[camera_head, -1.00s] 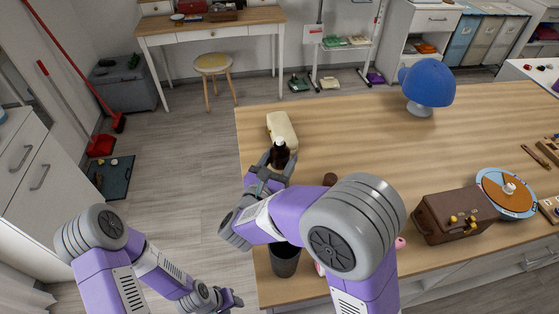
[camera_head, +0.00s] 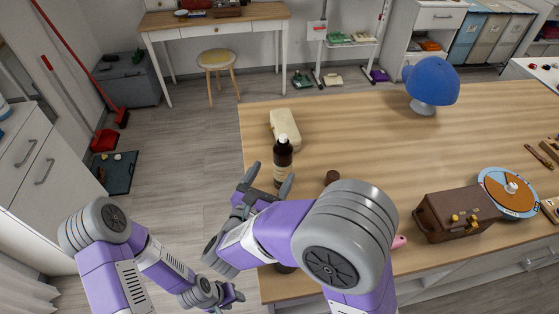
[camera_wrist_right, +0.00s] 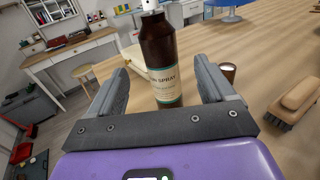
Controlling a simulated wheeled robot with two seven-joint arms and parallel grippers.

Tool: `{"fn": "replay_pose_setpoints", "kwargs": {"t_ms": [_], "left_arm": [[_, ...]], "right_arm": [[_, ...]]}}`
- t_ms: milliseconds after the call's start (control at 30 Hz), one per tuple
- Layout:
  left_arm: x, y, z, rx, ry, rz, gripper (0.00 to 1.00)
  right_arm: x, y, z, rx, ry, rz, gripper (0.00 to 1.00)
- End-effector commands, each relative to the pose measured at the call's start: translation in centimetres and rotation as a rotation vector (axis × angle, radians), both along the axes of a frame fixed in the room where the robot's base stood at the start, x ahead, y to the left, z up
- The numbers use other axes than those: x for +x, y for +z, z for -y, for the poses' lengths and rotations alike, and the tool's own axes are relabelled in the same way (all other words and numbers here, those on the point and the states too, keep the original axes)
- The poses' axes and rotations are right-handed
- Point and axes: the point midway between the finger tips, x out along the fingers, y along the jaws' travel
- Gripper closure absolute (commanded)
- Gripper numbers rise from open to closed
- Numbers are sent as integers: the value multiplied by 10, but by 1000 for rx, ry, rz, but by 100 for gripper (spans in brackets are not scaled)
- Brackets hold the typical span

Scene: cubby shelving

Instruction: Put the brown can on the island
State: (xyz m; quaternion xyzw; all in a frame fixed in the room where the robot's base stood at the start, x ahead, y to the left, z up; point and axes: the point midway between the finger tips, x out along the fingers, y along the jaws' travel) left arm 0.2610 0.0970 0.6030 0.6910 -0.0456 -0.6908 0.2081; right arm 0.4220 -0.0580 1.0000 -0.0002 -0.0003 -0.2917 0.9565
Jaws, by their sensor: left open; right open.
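The brown can (camera_head: 282,158) is a dark brown spray can with a white top and pale label. It stands upright on the wooden island (camera_head: 360,130), near its left edge. It also shows in the right wrist view (camera_wrist_right: 160,55), in line with the gap between the fingers. My right gripper (camera_head: 271,174) is open, its fingers on the near side of the can with a gap to each side of it. My left gripper (camera_head: 232,297) is low at the left, off the island, and holds nothing visible.
A cream pouch (camera_head: 284,127) lies just behind the can. A small brown cup (camera_head: 332,177) and a brush (camera_wrist_right: 295,100) are to its right. A blue cap on a stand (camera_head: 431,85) and a brown box (camera_head: 455,212) are further right. The island's middle is clear.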

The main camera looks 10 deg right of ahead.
Motion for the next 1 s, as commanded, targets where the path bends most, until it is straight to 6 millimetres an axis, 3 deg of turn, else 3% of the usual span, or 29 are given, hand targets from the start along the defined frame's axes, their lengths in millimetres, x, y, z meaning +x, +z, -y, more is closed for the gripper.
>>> {"fn": "replay_pose_setpoints", "kwargs": {"t_ms": [100, 333, 1000], "left_arm": [[0, 0, 0, 0, 0, 0, 57], [0, -1, 0, 0, 0, 0, 57], [0, 4, 0, 0, 0, 0, 57]], "right_arm": [[-20, 0, -14, -2, 4, 0, 18], [-40, 0, -27, -1, 1, -1, 18], [-42, 4, -28, -1, -1, -1, 18]]}}
